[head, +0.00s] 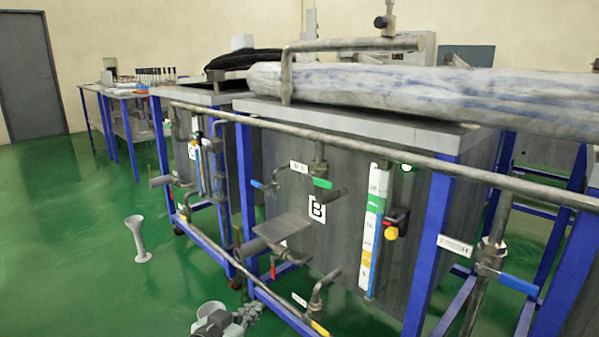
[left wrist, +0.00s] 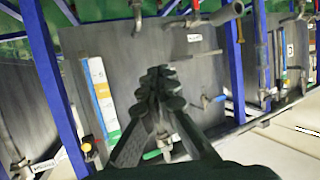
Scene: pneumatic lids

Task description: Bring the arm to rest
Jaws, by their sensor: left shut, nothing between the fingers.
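My left gripper (head: 248,314) is low at the bottom edge of the head view, in front of the tank marked B (head: 345,215). In the left wrist view its dark ridged fingers (left wrist: 160,100) are shut together with nothing between them. The tank's grey front panel (left wrist: 195,75) lies behind the fingers in that view. The gripper appears apart from the tank, but the exact gap cannot be told. My right gripper is in neither view.
A blue frame post (head: 432,245) and a long grey pipe (head: 380,150) run before the tank. A green-handled valve (head: 322,183) and a blue-handled valve (head: 518,285) stick out. A pale flared stand (head: 139,240) is on the green floor, which is mostly clear at left.

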